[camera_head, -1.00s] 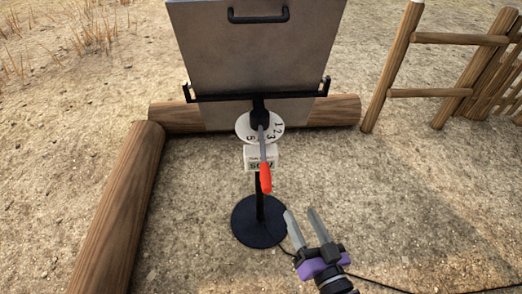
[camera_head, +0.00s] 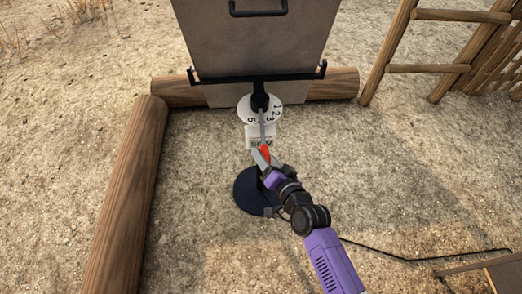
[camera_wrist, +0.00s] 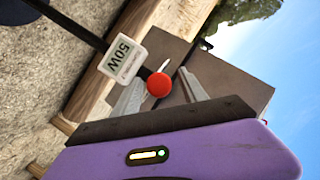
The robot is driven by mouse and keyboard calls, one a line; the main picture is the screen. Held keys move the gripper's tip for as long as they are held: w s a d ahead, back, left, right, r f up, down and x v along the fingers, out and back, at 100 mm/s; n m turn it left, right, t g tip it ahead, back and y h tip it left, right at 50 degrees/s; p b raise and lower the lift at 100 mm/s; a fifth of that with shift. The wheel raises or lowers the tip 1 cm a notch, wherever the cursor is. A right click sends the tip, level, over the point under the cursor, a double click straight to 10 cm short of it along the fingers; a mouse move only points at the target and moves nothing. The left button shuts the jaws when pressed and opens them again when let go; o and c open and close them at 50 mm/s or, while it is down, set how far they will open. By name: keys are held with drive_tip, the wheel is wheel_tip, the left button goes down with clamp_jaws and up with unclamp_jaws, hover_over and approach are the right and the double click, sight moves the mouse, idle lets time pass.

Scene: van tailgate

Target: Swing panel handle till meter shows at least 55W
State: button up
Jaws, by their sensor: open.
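The grey panel (camera_head: 255,45) leans on a black stand. Below it is a white numbered dial (camera_head: 250,108), crossed by a thin lever with a red grip (camera_head: 265,151) pointing toward me. The white meter box (camera_head: 258,132) under the dial is partly covered in the head view. In the wrist view the meter (camera_wrist: 122,56) reads 50W. My gripper (camera_head: 262,158) is at the red grip. In the wrist view the red grip's round end (camera_wrist: 158,84) lies between my open fingers (camera_wrist: 163,75), with room on both sides.
Logs (camera_head: 125,195) lie on the left and behind the stand (camera_head: 260,190). A wooden fence (camera_head: 440,70) stands at the right. A wooden surface (camera_head: 480,272) is at the lower right, with a black cable (camera_head: 420,257) on the sand near it.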

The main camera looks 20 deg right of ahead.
drive_tip(key=shift+x, duration=1.7)
clamp_jaws()
